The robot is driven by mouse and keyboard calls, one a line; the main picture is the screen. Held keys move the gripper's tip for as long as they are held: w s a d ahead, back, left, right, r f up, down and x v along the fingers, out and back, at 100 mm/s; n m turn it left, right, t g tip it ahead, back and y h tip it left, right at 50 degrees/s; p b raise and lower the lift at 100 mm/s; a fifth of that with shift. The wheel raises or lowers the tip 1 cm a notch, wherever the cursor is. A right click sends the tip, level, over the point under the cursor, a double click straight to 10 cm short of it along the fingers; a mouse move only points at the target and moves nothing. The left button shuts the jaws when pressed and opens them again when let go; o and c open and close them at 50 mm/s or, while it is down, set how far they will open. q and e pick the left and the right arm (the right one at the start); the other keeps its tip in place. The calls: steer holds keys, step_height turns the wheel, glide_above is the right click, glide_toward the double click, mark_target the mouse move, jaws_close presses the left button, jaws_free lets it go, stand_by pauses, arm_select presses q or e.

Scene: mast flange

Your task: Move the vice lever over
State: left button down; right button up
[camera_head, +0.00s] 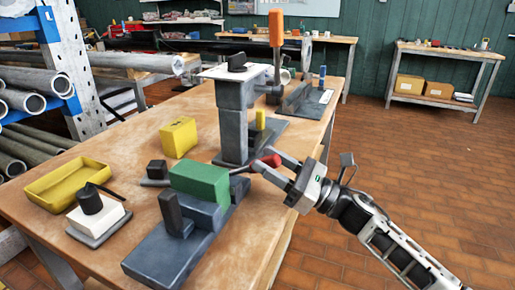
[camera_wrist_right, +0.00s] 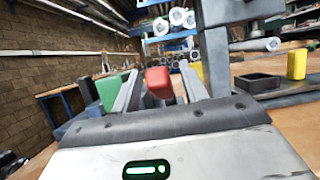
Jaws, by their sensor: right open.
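The vice (camera_head: 165,258) is a grey block on the near part of the wooden bench, with a green block (camera_head: 200,182) between its jaws. Its lever ends in a red handle (camera_head: 270,160), beside the foot of a tall grey column. My right gripper (camera_head: 263,158) is open, its two fingers reaching to the red handle from the right. In the right wrist view, the red handle (camera_wrist_right: 158,82) lies between the open fingers (camera_wrist_right: 160,88), with the green block (camera_wrist_right: 109,92) to the left. Whether the fingers touch the handle cannot be told. My left gripper is not in view.
The tall grey column (camera_head: 234,125) stands close behind the fingers. An orange upright handle (camera_head: 276,28) is farther back. A yellow block (camera_head: 179,138), a yellow tray (camera_head: 50,202) and a white box with black knob (camera_head: 97,220) stand left. Floor on the right is clear.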

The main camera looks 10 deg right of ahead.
mark_target(264, 158)
steer(key=shift+x, duration=1.25)
steer(key=shift+w+a+r, duration=0.15)
steer(key=shift+w+a, duration=0.05)
steer(key=shift+a, duration=0.15)
